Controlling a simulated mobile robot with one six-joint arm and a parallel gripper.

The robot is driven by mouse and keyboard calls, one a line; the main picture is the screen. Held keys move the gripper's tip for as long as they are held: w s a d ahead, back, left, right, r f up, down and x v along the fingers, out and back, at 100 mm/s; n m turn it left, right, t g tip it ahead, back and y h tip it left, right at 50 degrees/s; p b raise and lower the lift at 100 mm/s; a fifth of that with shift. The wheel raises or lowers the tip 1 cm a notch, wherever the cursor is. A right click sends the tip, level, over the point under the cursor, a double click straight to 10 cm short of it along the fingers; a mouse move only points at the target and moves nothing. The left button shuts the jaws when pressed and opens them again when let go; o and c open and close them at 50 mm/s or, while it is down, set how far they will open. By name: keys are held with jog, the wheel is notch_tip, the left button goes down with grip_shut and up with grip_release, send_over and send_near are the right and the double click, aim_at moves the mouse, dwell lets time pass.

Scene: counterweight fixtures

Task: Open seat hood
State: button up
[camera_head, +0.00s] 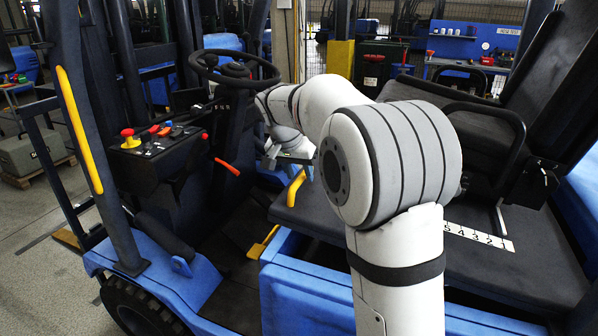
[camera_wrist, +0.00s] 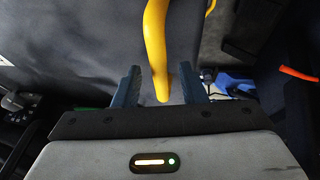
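The seat hood (camera_head: 510,262) is the dark grey panel of the blue forklift, under the black seat (camera_head: 480,128); it looks shut. A yellow handle (camera_head: 296,188) stands at the hood's left front corner. My gripper (camera_wrist: 160,84) is open. In the wrist view the lower end of the yellow handle (camera_wrist: 155,45) shows between its two fingers, with gaps on both sides. I cannot tell how deep the handle sits between them.
A steering wheel (camera_head: 234,70) and a control panel (camera_head: 160,135) with red and yellow knobs stand left of my gripper. An orange lever (camera_head: 227,166) sticks out nearby. A black armrest (camera_head: 490,118) is at the right. A yellow pedal (camera_head: 262,243) is below.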

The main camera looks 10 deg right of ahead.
grip_shut()
dwell(0.4)
